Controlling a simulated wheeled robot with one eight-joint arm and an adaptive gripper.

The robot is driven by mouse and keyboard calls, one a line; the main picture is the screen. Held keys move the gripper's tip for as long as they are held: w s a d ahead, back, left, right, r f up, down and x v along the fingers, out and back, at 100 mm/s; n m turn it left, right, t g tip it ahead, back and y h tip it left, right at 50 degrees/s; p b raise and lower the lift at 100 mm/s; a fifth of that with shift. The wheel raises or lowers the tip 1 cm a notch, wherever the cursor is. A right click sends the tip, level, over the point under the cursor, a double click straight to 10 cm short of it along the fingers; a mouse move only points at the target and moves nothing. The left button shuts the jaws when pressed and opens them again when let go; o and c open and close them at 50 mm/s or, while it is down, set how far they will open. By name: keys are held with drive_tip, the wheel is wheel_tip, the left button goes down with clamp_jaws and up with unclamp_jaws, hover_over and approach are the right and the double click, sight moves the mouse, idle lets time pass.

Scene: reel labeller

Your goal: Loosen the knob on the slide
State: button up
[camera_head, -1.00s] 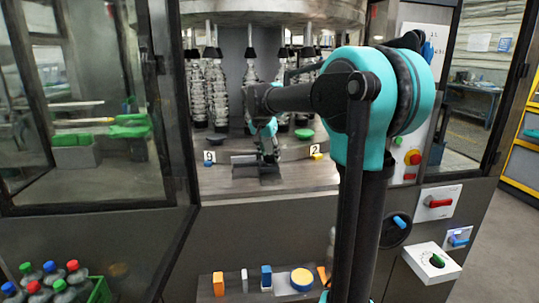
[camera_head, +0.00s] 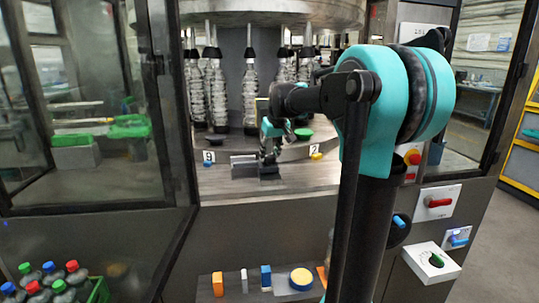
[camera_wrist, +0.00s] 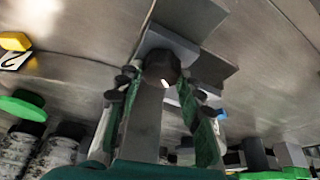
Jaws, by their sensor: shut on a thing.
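The slide (camera_head: 240,160) is a grey metal bracket on the machine's deck, between the number tags 9 and 2. In the wrist view its grey block and plates (camera_wrist: 165,38) fill the top middle. The dark, faceted knob (camera_wrist: 160,64) sits against the block, between my fingers. My gripper (camera_wrist: 163,82) is shut on the knob, with one finger on each side; the exact contact is partly hidden. In the head view my gripper (camera_head: 269,150) comes down over the slide from above and hides the knob.
Hanging bottles (camera_head: 250,95) stand close behind my gripper. A yellow block (camera_head: 316,156) and a green disc (camera_head: 303,133) lie to the right, and a blue block (camera_head: 207,164) to the left. A dark door frame (camera_head: 165,100) bounds the opening on the left. A red emergency button (camera_head: 414,158) is at right.

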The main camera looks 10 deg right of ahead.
drive_tip(key=n+y, duration=0.1)
drive_tip(key=n, duration=0.2)
drive_tip(key=n+g+y, duration=0.1)
drive_tip(key=n, duration=0.2)
drive_tip(key=shift+w+d, duration=0.1)
drive_tip(key=n+g, duration=0.1)
drive_tip(key=n, duration=0.2)
drive_tip(key=n+g+y, duration=0.1)
drive_tip(key=n, duration=0.2)
drive_tip(key=shift+n, duration=0.3)
drive_tip(key=shift+g, duration=0.3)
drive_tip(key=o, duration=0.9)
